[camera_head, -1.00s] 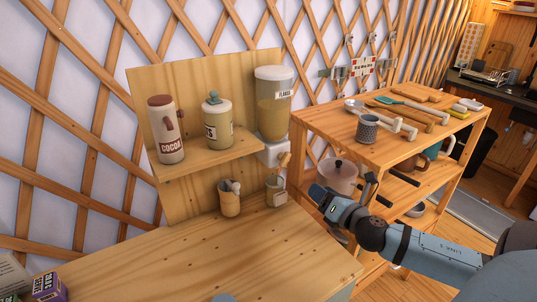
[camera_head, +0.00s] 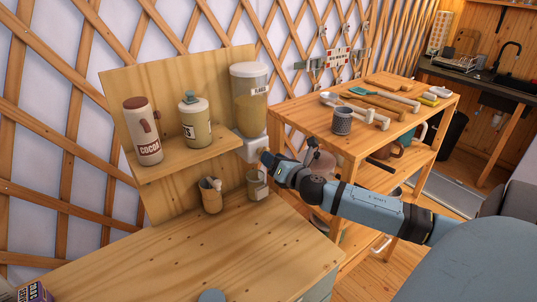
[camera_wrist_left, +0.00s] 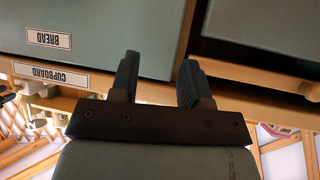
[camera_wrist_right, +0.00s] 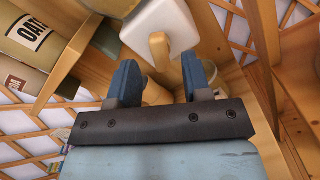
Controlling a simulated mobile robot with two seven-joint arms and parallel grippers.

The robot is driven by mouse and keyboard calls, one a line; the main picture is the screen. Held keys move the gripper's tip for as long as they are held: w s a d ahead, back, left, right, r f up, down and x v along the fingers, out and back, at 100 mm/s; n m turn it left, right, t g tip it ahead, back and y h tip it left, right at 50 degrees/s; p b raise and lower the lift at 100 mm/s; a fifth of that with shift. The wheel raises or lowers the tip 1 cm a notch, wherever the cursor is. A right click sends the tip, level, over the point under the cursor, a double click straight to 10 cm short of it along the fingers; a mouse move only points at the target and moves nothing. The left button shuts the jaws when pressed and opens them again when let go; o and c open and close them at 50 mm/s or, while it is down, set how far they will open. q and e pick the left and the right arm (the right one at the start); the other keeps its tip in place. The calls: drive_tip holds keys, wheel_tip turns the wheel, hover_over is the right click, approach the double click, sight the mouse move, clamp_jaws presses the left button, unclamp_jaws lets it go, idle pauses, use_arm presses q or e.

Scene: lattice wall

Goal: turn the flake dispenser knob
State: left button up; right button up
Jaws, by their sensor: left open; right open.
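The flake dispenser (camera_head: 249,100) has a clear hopper of flakes and a white base (camera_head: 250,147), fixed to the wooden backboard. In the right wrist view the white base (camera_wrist_right: 148,18) shows with the wooden knob (camera_wrist_right: 159,47) on its front. My right gripper (camera_head: 266,158) is beside the base; in the head view it hides the knob. In the right wrist view the open fingers (camera_wrist_right: 157,82) point at the knob, which lies just beyond them, between their lines. My left gripper (camera_wrist_left: 158,75) is open and empty, in front of drawer fronts.
A cup (camera_head: 256,184) stands below the dispenser, close to my right gripper, with a wooden pot (camera_head: 211,196) beside it. The cocoa canister (camera_head: 143,132) and oats jar (camera_head: 195,120) share the shelf.

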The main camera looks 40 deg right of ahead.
drive_tip(key=shift+w+d, duration=0.15)
drive_tip(key=shift+w, duration=1.15)
clamp_jaws()
